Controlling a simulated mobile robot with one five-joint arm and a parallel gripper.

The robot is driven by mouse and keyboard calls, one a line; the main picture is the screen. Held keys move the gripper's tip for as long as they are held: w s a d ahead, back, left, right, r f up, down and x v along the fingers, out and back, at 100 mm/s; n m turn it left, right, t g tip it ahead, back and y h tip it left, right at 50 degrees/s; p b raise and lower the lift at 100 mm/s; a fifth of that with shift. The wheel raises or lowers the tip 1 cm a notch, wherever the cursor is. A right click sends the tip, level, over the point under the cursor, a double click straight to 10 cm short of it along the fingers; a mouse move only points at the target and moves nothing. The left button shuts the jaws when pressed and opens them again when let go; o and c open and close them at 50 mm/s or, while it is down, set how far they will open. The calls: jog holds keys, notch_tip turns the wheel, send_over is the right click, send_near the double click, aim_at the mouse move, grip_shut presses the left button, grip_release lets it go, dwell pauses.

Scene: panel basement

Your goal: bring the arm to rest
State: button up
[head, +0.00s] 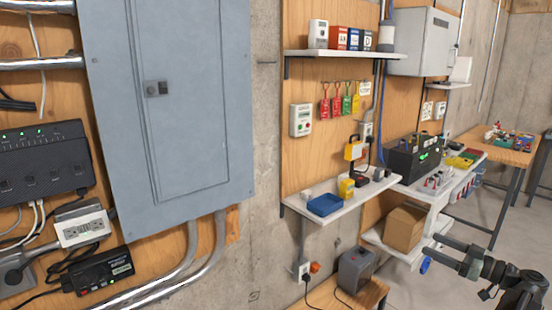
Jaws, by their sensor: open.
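My gripper (431,246) shows at the lower right, at the end of my dark arm. Its two dark fingers point left and stand apart with nothing visible between them. They appear in front of the workbench area, to the right of a brown cardboard box (404,228).
A large grey electrical panel (200,85) fills the left wall. A black toolbox-like case (412,158) stands on the white bench. A wooden table (500,152) stands behind. Grey floor is open at right.

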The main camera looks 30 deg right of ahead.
jog(key=w+a+n+g+y, duration=0.35)
jog(key=w+a+y, duration=0.25)
jog(key=w+a, duration=1.05)
jog(key=w+a+f+n+g+y, duration=0.15)
jog(key=w+a, duration=0.25)
jog(key=a, duration=0.5)
jog(key=w+a+f+n+g+p, duration=0.1)
jog(key=w+a+f+g, duration=0.15)
jog(key=a, duration=0.55)
jog(key=w+a+f+n+g, duration=0.25)
jog(key=w+a, duration=0.25)
jog(key=a, duration=0.4)
jog(key=s+a+f+m+g+h, duration=0.1)
jog(key=s+a+f+g+h, duration=0.15)
jog(key=a, duration=0.55)
jog(key=s+a+f+g+h, duration=0.15)
jog(key=a+f, duration=0.25)
jog(key=a, duration=0.4)
jog(key=s+a+f+m+g+h, duration=0.1)
jog(key=s+a+f+g, duration=0.2)
jog(key=a, duration=0.5)
jog(key=s+d+f+m+h+p, duration=0.1)
jog(key=s+d+f+m+h, duration=0.1)
jog(key=d+f+m+h, duration=0.3)
jog(key=d+m+h, duration=0.2)
jog(key=d+m, duration=0.1)
jog(key=m, duration=0.1)
jog(key=shift+s+d+f+m, duration=0.2)
jog(key=shift+d+f+m, duration=0.05)
jog(key=shift+f+m, duration=0.1)
